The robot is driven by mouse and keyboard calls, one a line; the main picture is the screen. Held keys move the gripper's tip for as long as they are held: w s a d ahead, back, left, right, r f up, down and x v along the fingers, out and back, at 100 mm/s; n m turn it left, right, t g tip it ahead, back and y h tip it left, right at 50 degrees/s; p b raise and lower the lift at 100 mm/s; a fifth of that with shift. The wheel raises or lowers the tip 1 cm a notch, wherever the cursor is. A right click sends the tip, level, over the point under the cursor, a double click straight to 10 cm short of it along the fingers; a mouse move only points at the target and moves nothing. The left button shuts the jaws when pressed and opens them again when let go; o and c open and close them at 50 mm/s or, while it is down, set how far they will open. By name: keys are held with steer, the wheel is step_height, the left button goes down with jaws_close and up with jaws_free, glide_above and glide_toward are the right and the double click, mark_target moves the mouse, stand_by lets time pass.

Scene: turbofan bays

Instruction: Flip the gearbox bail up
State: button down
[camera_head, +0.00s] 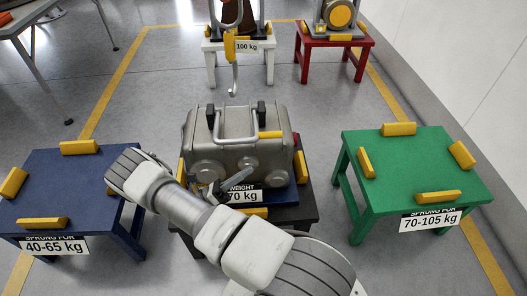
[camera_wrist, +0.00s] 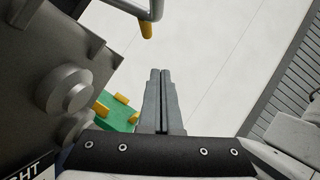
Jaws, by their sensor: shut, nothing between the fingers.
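The grey gearbox (camera_head: 236,155) sits upright on a stand in the middle of the head view, with a 70 kg weight label on its front. Its bail is a thin silver bar (camera_head: 234,143) with a yellow grip (camera_head: 270,134), lying low across the gearbox's upper front. In the wrist view, the bail's yellow-ended bar (camera_wrist: 147,29) shows above and beyond my fingertips, apart from them. My gripper (camera_head: 246,175) is in front of the gearbox, below the bail. Its fingers (camera_wrist: 160,72) are together and empty. The gearbox's side and round bosses (camera_wrist: 65,90) fill the wrist view's left.
A blue table (camera_head: 75,185) is at left, labelled 40-65 kg. A green table (camera_head: 405,165) is at right, labelled 70-105 kg. A hook (camera_head: 233,80) hangs behind the gearbox, beside a 100 kg sign. A red stand (camera_head: 333,41) is at the back right.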

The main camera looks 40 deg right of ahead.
steer(key=f+n+t, duration=0.1)
steer(key=f+n+t+h, duration=0.1)
steer(key=f+n+t, duration=0.1)
steer(key=f+n+t+h+b, duration=0.1)
steer(key=f, duration=0.1)
steer(key=shift+s+a, duration=0.1)
steer(key=shift+a, duration=0.15)
steer(key=shift+d+r, duration=0.1)
steer(key=w+d+r, duration=0.1)
steer(key=d+r, duration=0.8)
steer(key=shift+w+p, duration=0.3)
